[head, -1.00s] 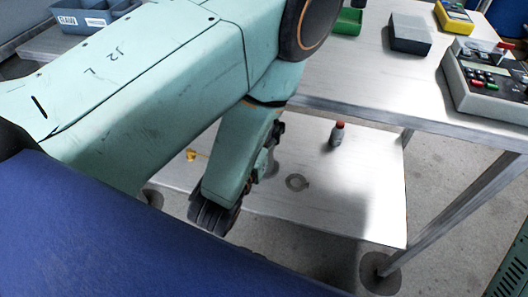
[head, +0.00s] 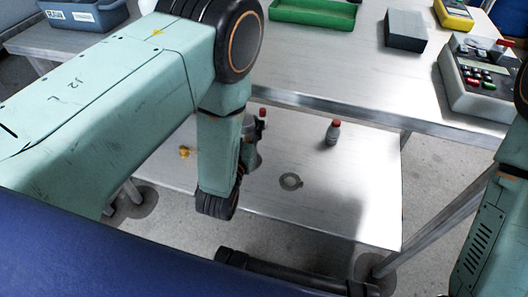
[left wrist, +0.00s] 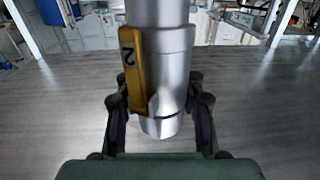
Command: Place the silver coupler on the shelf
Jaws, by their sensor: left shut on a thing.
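The silver coupler (left wrist: 172,75) is a smooth metal cylinder with a yellow tag marked 2 on its side. It stands upright between the dark fingers of my left gripper (left wrist: 160,118) in the left wrist view, and the gripper is shut on it. In the head view my left gripper (head: 250,150) is mostly hidden behind my arm, above the lower shelf (head: 330,205). Only a small part of the coupler shows there. I cannot tell whether its base touches the shelf. My right gripper is out of view.
A grey bottle with a red cap (head: 332,133) and a flat grey ring (head: 290,182) are on the lower shelf. Another red cap (head: 262,113) shows behind my gripper, and a small yellow thing (head: 184,152) lies left. A green tray (head: 312,11) stands on the table above.

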